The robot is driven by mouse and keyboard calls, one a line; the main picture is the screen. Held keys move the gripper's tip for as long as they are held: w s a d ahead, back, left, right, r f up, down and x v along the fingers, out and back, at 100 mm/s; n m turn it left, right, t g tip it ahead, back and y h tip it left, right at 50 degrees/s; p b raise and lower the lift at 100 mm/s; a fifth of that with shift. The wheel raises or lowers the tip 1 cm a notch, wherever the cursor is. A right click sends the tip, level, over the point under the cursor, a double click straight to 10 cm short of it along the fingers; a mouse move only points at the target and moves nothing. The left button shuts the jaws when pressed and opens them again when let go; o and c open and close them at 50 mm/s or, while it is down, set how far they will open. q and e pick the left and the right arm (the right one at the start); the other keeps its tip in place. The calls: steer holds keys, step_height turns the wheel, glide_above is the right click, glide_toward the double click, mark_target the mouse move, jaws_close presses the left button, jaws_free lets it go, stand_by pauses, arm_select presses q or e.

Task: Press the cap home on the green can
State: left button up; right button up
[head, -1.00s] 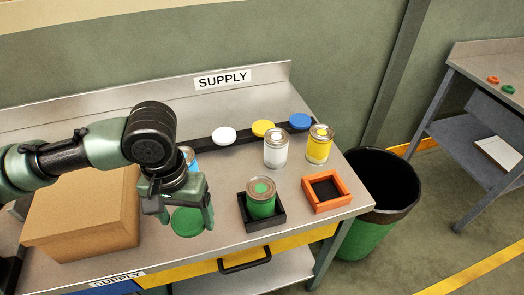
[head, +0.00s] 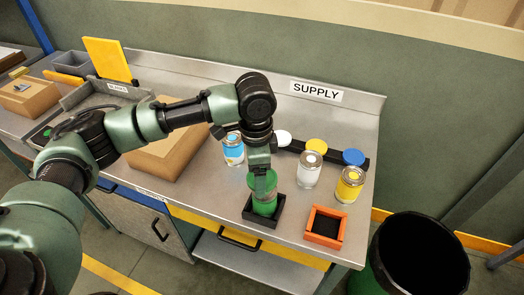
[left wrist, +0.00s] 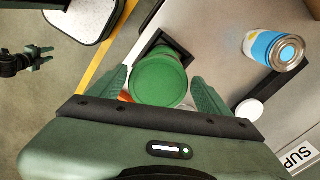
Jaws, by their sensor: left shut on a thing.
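The green can (head: 264,206) stands upright in a black square holder (head: 277,218) near the front of the supply bench. My left gripper (head: 262,172) points down right over the can. In the left wrist view, its fingers (left wrist: 158,90) are shut on the sides of the round green cap (left wrist: 160,79). The cap covers most of the can below it, and the black holder's corner (left wrist: 160,36) shows past it. I cannot tell whether the cap touches the can's rim. My right gripper (left wrist: 42,56) shows small in the left wrist view, its fingers apart and empty.
Behind stand a blue can (head: 233,149), a white can (head: 309,170) and a yellow can (head: 349,184). White (head: 283,138), yellow (head: 316,145) and blue caps (head: 353,157) lie on a dark strip. An empty orange holder (head: 325,226) is to the right, a cardboard box (head: 165,150) to the left.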

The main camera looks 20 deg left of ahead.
arm_select(q)
steer(key=shift+w+r+m+p, duration=0.3)
steer(key=shift+w+r+m, duration=0.2)
steer(key=shift+m, duration=0.2)
steer(key=shift+w+f+m, duration=0.1)
steer(key=shift+w+m, duration=0.3)
steer(key=shift+m, duration=0.2)
steer(key=shift+d+f, duration=0.2)
steer(key=shift+f, duration=0.05)
steer(key=shift+f+b, duration=0.5)
steer(key=shift+b, duration=0.25)
step_height(320, 180, down, 3)
steer(key=b, duration=0.4)
steer(key=shift+f, duration=1.15)
arm_select(e)
step_height(320, 180, down, 4)
steer(key=shift+a+f, duration=0.1)
arm_select(q)
steer(key=shift+a+p, duration=0.1)
steer(key=shift+p, duration=0.35)
arm_select(e)
steer(key=shift+d+r, duration=0.3)
steer(key=shift+r, duration=0.3)
